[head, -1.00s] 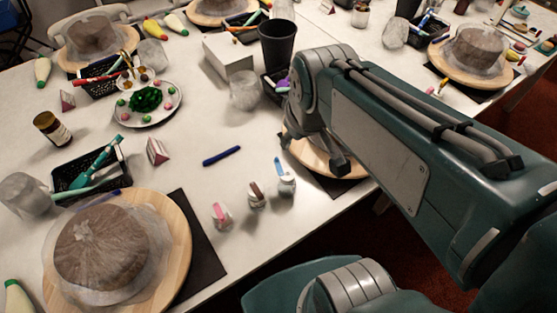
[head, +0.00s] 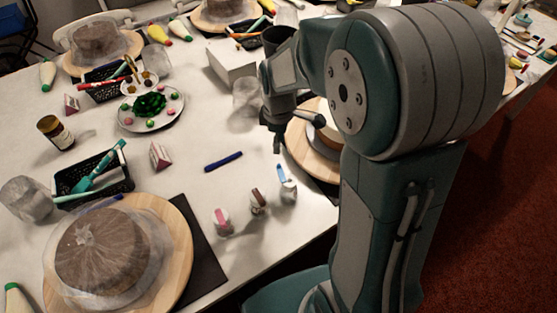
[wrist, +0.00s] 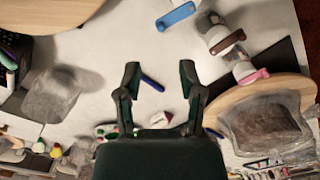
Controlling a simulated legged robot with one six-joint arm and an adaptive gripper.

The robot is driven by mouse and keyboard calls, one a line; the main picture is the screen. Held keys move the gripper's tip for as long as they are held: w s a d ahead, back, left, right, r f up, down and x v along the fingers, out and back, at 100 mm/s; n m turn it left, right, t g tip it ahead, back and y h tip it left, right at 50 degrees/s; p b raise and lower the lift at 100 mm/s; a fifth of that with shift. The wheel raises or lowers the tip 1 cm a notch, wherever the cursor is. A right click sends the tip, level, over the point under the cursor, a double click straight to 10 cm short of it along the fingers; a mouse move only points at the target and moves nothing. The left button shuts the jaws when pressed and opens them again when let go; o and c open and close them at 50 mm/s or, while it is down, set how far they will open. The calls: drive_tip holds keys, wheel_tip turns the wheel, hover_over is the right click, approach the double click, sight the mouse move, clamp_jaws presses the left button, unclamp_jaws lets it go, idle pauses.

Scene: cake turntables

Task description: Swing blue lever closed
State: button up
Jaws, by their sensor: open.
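The blue lever (head: 281,174) stands raised from the top of a small white-and-grey bottle (head: 288,191) near the table's front edge. In the wrist view the blue lever (wrist: 176,15) sticks out at the top, above and slightly right of the fingers. My gripper (head: 277,137) is open and empty above the table, behind the blue-lever bottle and apart from it.
Bottles with a brown lever (head: 257,196) and a pink lever (head: 221,216) stand left of the blue one. A blue pen (head: 223,161) lies behind them. A wrapped cake on a wooden turntable (head: 176,270) is at front left; another wooden turntable (head: 300,150) is partly behind my arm.

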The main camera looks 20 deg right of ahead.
sight(281, 173)
wheel_tip(281, 173, down, 9)
drive_tip(key=shift+s+r, duration=0.1)
drive_tip(key=shift+r, duration=0.05)
clamp_jaws()
